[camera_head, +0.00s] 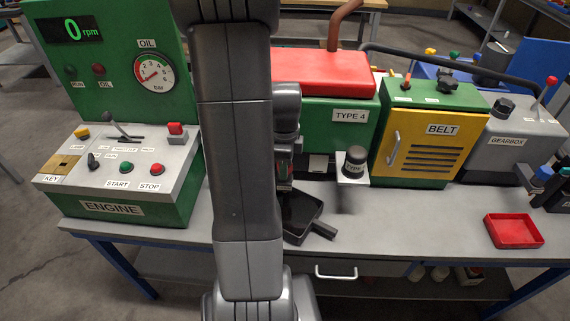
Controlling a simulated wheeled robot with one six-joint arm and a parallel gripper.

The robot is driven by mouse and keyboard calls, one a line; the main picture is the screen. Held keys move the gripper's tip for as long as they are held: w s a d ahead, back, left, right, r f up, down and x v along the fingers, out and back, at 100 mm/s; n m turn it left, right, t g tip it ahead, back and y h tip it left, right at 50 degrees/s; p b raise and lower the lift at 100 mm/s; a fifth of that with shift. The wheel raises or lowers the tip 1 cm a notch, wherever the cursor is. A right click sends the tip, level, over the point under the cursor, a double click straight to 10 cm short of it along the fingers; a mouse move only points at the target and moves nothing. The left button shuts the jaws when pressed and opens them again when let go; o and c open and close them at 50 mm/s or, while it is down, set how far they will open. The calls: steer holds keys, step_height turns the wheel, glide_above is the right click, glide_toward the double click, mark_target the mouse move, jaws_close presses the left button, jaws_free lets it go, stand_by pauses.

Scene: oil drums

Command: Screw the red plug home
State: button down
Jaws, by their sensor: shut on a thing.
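My gripper (284,182) is at the front of the green engine block labelled TYPE 4 (350,116), above a black drip tray (302,214). My own arm stands in front and hides much of it. A small bit of red shows at the gripper, the visible part of the red plug (291,169). The gripper is shut on it. The hole and the thread are hidden, so I cannot tell how deep the plug sits.
A black cap (354,160) on a white holder stands right of the gripper. The yellow BELT cover (420,145) and grey GEARBOX (505,140) are further right. A red tray (514,231) lies at the bench's right. The green ENGINE panel (120,180) stands left. Clear bench lies between the trays.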

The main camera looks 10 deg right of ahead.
steer(key=m, duration=0.6)
steer(key=c, duration=0.9)
jaws_free()
